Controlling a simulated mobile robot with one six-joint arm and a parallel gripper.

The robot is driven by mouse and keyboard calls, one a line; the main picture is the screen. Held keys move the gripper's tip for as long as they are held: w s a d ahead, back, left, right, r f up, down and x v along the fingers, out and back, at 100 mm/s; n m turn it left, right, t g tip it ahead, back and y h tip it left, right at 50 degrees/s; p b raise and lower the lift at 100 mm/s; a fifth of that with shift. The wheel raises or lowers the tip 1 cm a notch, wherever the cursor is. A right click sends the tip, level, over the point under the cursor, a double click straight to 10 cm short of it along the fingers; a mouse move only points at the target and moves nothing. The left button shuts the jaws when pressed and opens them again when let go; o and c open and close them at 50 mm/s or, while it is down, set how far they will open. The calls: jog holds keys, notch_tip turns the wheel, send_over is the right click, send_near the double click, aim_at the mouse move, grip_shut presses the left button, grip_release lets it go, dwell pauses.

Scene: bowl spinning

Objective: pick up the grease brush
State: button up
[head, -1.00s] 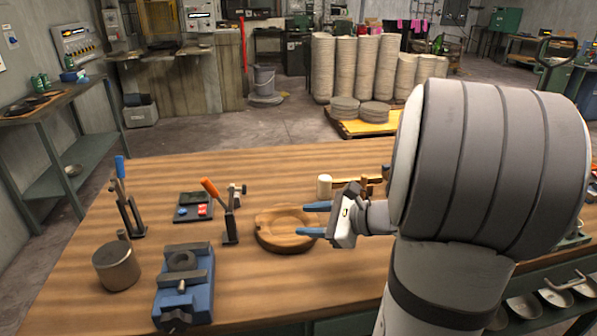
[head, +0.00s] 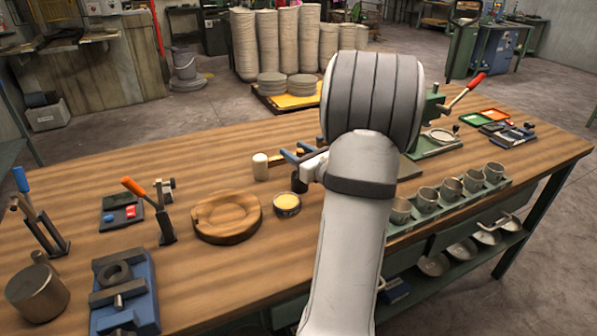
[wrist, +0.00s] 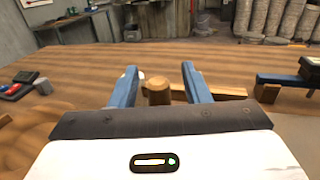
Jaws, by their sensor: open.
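I cannot make out a grease brush in either view; part of the bench is hidden behind my arm. A small dark bowl with a yellow filling (head: 287,203), which looks like grease, stands beside the round wooden block (head: 227,217). My gripper (head: 291,150) is over the bench behind that bowl, its blue fingers apart. In the wrist view my gripper (wrist: 160,72) is open, with nothing held.
An orange-handled clamp (head: 150,205) and a blue vise (head: 124,290) stand left on the bench (head: 200,290). A row of metal cups (head: 450,190) is right of my arm. A red-handled green press (head: 440,135) stands behind. Open wood lies at the back left.

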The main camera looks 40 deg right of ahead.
jog(key=shift+w, duration=0.4)
grip_shut()
